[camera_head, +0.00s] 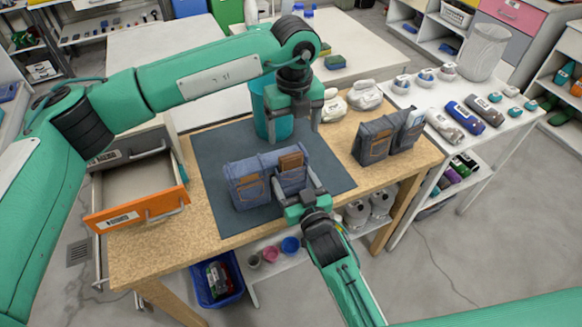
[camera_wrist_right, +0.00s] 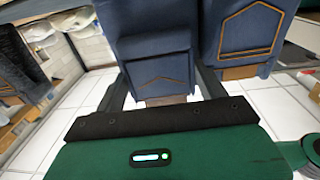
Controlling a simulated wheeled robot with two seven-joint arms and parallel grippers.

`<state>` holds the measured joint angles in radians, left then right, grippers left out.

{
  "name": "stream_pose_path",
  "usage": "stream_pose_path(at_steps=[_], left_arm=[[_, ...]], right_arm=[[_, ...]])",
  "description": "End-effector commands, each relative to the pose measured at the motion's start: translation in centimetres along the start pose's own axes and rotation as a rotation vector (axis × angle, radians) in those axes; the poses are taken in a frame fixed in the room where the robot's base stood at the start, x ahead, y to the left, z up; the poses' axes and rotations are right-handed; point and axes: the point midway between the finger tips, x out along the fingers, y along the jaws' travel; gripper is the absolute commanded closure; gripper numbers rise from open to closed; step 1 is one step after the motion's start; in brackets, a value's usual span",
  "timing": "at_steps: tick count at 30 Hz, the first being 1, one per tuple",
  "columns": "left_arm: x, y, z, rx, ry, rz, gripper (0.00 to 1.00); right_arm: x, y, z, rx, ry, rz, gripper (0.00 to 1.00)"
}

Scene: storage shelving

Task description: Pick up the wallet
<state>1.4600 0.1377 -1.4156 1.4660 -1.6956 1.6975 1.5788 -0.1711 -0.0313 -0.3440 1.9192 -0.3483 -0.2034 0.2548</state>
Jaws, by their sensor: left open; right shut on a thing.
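A brown wallet (camera_head: 291,161) shows at the upper edge of the right part of a blue denim piece (camera_head: 248,189), which stands on the dark mat. My right gripper (camera_head: 294,182) has its fingers on either side of this right part, at the front. It is shut on the denim piece. The right wrist view shows the denim panel (camera_wrist_right: 155,65) between the two fingers, with a small brown strip (camera_wrist_right: 165,101) near the palm. Whether the fingers touch the wallet itself cannot be told. My left gripper (camera_head: 293,125) is open above the mat, behind the denim piece and near a teal bin.
The dark mat (camera_head: 217,165) covers the middle of the wooden table. The teal bin (camera_head: 263,112) stands behind. A second denim piece (camera_head: 376,143) stands at the right. An open orange-fronted drawer (camera_head: 137,213) is at the left. A white shelf (camera_head: 497,143) adjoins the right side.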

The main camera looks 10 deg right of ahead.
Motion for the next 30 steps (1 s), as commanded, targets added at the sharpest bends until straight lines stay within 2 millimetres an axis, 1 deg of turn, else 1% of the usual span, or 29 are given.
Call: stream_pose_path(at_steps=[1, 3, 6, 11, 16, 19, 22, 27, 29, 30], left_arm=[[1.1, 0.1, -0.1, 0.0, 0.003, 0.001, 0.2], [2.4, 0.1, -0.1, 0.001, 0.003, 0.003, 0.2], [3.5, 0.1, 0.0, 0.001, 0.002, 0.0, 0.2], [4.5, 0.2, -0.1, 0.002, 0.001, 0.001, 0.2], [7.0, 0.8, -0.3, 0.001, 0.003, 0.002, 0.2], [8.4, 0.8, -0.2, 0.001, 0.002, 0.001, 0.2], [9.0, 0.8, -0.2, 0.001, 0.001, 0.001, 0.2], [9.0, 0.8, -0.2, 0.001, 0.0, 0.001, 0.2], [9.0, 0.8, -0.2, 0.001, 0.0, 0.001, 0.3], [9.0, 0.8, -0.2, 0.001, 0.0, 0.001, 0.38]], right_arm=[[0.0, 0.0, 0.0, 0.0, 0.0, 0.0, 0.65], [0.0, 0.0, 0.0, 0.0, 0.0, 0.0, 0.65], [0.0, 0.0, 0.0, 0.0, 0.0, 0.0, 0.65], [0.0, 0.0, 0.0, 0.0, 0.0, 0.0, 0.65], [0.0, 0.0, 0.0, 0.0, 0.0, 0.0, 0.65], [0.0, 0.0, 0.0, 0.0, 0.0, 0.0, 0.65], [0.0, 0.0, 0.0, 0.0, 0.0, 0.0, 0.65], [0.0, 0.0, 0.0, 0.0, 0.0, 0.0, 0.65], [0.0, 0.0, 0.0, 0.0, 0.0, 0.0, 0.65], [0.0, 0.0, 0.0, 0.0, 0.0, 0.0, 0.65]])
